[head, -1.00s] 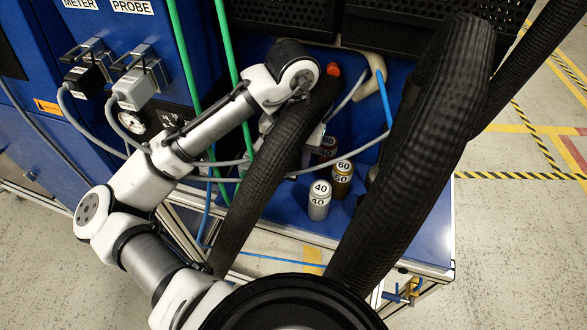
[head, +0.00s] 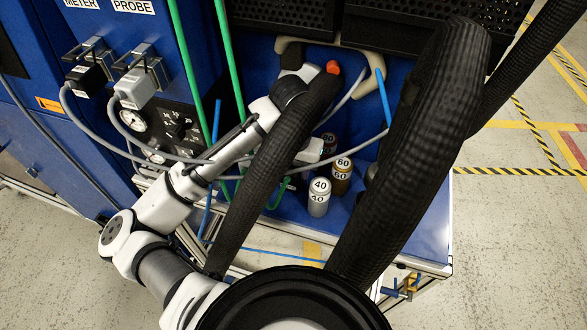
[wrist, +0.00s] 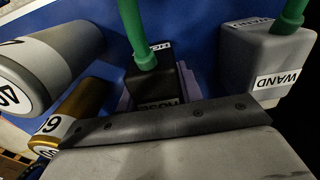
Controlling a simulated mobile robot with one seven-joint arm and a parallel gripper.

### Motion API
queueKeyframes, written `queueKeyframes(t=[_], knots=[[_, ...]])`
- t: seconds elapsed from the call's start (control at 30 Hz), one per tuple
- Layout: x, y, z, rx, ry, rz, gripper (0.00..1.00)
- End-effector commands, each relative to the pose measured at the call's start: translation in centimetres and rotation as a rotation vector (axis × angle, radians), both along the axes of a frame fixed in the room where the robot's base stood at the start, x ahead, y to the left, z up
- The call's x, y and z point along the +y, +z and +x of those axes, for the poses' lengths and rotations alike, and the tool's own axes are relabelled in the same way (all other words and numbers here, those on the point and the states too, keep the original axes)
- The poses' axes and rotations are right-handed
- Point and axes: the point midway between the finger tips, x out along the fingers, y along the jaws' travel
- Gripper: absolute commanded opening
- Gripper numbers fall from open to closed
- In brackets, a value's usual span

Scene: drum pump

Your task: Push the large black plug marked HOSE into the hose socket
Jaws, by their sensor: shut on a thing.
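The black plug (wrist: 150,84), with a white HOSE label on it, is in the middle of the wrist view. A green hose comes out of it towards the top. My gripper (wrist: 158,92) is shut on the plug, with a purple finger showing on either side of it. My gripper's dark edge and grey body cover the lower part of the wrist view and hide the plug's near end. In the head view, my wrist and a thick black tube mostly hide the gripper. I cannot make out the hose socket in either view.
A grey WAND plug (wrist: 268,60) stands right of the black plug. Thick black tubes (head: 415,150) cross the head view. The METER plug (head: 88,78) and PROBE plug (head: 136,88) sit at left.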

Motion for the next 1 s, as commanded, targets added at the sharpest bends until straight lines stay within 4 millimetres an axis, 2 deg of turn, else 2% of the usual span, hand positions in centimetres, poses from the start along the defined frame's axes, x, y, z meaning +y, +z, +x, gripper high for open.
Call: queueKeyframes(t=[0.13, 0.17, 0.33, 0.83, 1.0], knots=[[0.0, -0.6, 0.0, 0.0, 0.0, -0.001, 0.09], [0.0, -0.6, 0.0, 0.0, 0.0, -0.001, 0.37], [0.0, -0.5, 0.0, 0.0, 0.0, 0.0, 0.58], [0.1, -0.4, 0.0, 0.0, -0.001, 0.003, 0.58], [0.0, 2.0, 0.0, 0.0, -0.001, -0.001, 0.58]])
